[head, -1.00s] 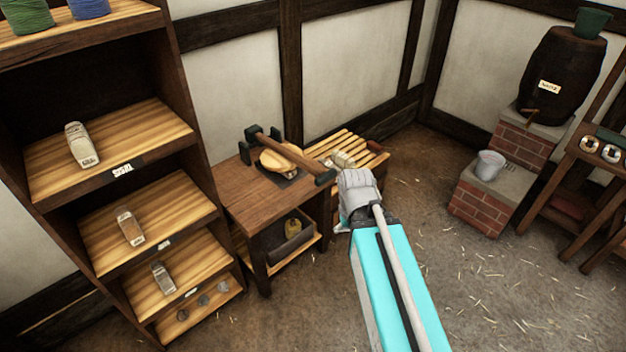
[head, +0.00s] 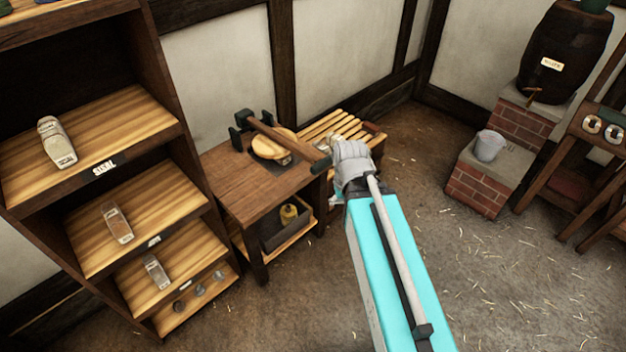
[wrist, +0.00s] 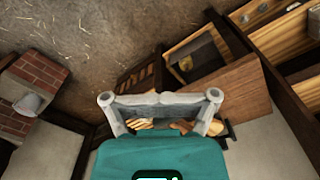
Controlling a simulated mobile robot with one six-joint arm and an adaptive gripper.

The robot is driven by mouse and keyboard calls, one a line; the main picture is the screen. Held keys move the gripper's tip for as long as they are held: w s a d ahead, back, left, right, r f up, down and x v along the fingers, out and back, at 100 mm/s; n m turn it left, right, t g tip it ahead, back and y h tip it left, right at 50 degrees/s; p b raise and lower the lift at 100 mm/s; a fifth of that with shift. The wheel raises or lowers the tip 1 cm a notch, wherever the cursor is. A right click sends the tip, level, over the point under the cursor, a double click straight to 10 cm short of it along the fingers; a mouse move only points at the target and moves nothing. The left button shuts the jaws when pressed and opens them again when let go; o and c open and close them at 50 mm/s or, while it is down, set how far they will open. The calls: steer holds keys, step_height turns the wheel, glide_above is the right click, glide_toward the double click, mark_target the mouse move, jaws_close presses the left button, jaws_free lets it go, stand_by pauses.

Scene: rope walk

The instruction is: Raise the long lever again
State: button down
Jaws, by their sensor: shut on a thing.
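The long wooden lever (head: 283,136) runs from a dark green bracket (head: 240,130) at the back left of a small table to a dark green grip (head: 321,166) at the table's right side. It passes low over a round, pale wooden piece (head: 271,146). My gripper (head: 334,168) is at the lever's grip end and is shut on it; the fingers hide the exact contact. In the wrist view my gripper (wrist: 160,105) covers most of the lever, and the table (wrist: 232,98) shows beside it.
A tall shelf (head: 143,186) with planes stands left of the table. A slatted wooden piece (head: 326,128) is behind my gripper. A brick step (head: 474,188) with a bucket (head: 489,146) and a barrel (head: 566,52) stand right. The straw-strewn floor (head: 500,270) between is open.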

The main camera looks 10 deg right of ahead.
steer(key=w+a+f+n+t+h+b, duration=0.2)
steer(key=w+f+n+h+b, duration=0.5)
steer(key=w+f+n+b, duration=0.7)
steer(key=w+a+f+n+t+h+b, duration=0.2)
steer(key=a+n+b, duration=0.3)
steer(key=b, duration=0.3)
steer(key=w+a+f+n+t+h+b, duration=0.1)
steer(key=w+a+n+t+h+b, duration=0.1)
steer(key=w+a+n+t+b, duration=0.2)
steer(key=a+n+b, duration=0.1)
steer(key=n+b, duration=0.2)
steer(key=b, duration=0.1)
steer(key=shift+w+a+f+h, duration=0.2)
steer(key=shift+w+f+h, duration=0.1)
steer(key=shift+w+f, duration=0.1)
steer(key=b+x, duration=0.4)
steer(key=x, duration=0.6)
steer(key=shift+a+r+p, duration=0.1)
steer(key=shift+r+p, duration=1.85)
steer(key=shift+p, duration=0.3)
